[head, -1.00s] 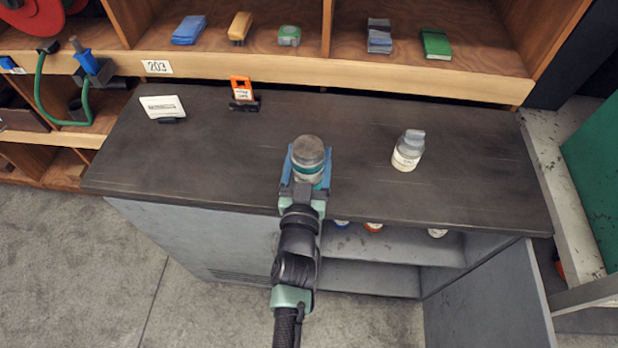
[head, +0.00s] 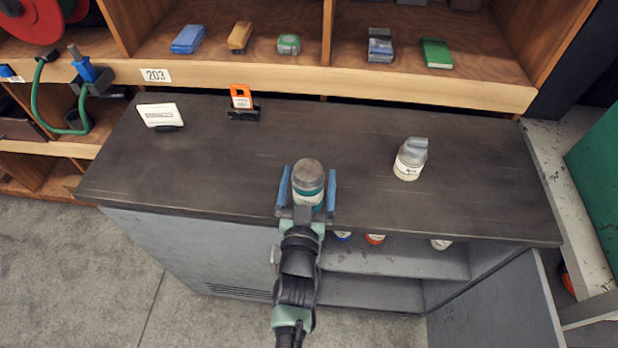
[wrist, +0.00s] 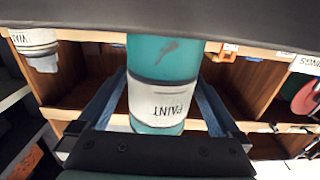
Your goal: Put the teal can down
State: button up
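The teal can (head: 308,183) has a grey-brown lid and stands upright on the dark cabinet top near its front edge. In the wrist view the can (wrist: 163,62) shows a white band reading PAINT, upside down in that picture. My gripper (head: 306,190) is open, with one blue finger on each side of the can. There are gaps between the fingers and the can in both views. In the wrist view my gripper's fingers (wrist: 158,105) stand wide of the can.
A white-labelled jar with a grey top (head: 410,160) stands to the right on the cabinet top (head: 215,150). A white card (head: 160,115) and an orange tag holder (head: 242,102) stand at the back left. The cabinet's open shelf below holds several containers. A wooden shelf unit (head: 300,83) runs behind.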

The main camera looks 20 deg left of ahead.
jog(key=shift+r, duration=0.25)
jog(key=b+v, duration=0.1)
jog(key=v, duration=1.1)
jog(key=shift+b, duration=0.4)
jog(key=shift+f, duration=0.1)
